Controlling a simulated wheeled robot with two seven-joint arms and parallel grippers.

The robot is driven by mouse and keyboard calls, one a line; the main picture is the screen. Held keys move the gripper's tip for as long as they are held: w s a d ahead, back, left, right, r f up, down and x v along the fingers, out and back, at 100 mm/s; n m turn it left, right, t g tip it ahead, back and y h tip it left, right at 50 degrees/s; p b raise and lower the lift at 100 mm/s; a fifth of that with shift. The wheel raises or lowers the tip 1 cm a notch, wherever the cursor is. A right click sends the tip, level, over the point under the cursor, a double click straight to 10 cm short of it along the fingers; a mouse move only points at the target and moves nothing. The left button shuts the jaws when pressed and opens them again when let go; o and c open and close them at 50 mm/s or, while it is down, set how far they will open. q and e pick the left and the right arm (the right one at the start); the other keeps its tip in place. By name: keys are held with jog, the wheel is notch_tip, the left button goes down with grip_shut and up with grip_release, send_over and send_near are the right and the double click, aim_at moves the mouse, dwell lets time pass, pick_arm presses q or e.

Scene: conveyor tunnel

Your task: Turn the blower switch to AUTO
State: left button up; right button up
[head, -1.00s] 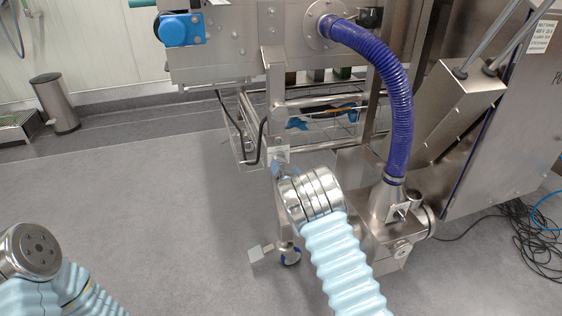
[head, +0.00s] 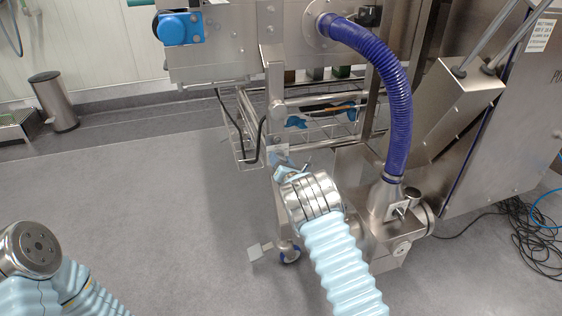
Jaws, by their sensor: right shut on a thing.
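My right gripper (head: 283,168) is at a small metal plate (head: 277,154) on the post below the conveyor frame. Its fingers are largely hidden by my own wrist. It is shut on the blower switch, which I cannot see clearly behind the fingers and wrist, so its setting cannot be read. The blower housing (head: 380,205) stands to the right of my wrist, with a ribbed blue hose (head: 400,110) rising from it to the machine. My left arm shows at the lower left, but its gripper is not in view.
A wire basket (head: 325,130) with blue items hangs behind the post. A caster (head: 289,255) and a pedal-like plate (head: 259,250) are below my wrist. Black cables (head: 525,245) lie on the floor at the right. The grey floor at left is clear, with a bin (head: 54,102) by the wall.

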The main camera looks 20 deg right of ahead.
jog(key=shift+f+m+b, duration=0.25)
jog(key=shift+m+b, duration=0.25)
jog(key=shift+b, duration=0.45)
jog(key=m+b, duration=0.3)
jog(key=b, duration=0.1)
jog(key=shift+f+b, duration=0.1)
jog(key=shift+b, duration=0.2)
jog(key=m+b, duration=0.4)
jog(key=b, duration=0.1)
jog(key=shift+r+m+b, duration=0.15)
jog(key=shift+m+b, duration=0.7)
jog(key=shift+m, duration=0.1)
jog(key=shift+r+m+b, duration=0.1)
jog(key=shift+m+b, duration=0.7)
jog(key=shift+m, duration=0.15)
jog(key=o, duration=1)
jog(key=shift+s+r, duration=0.1)
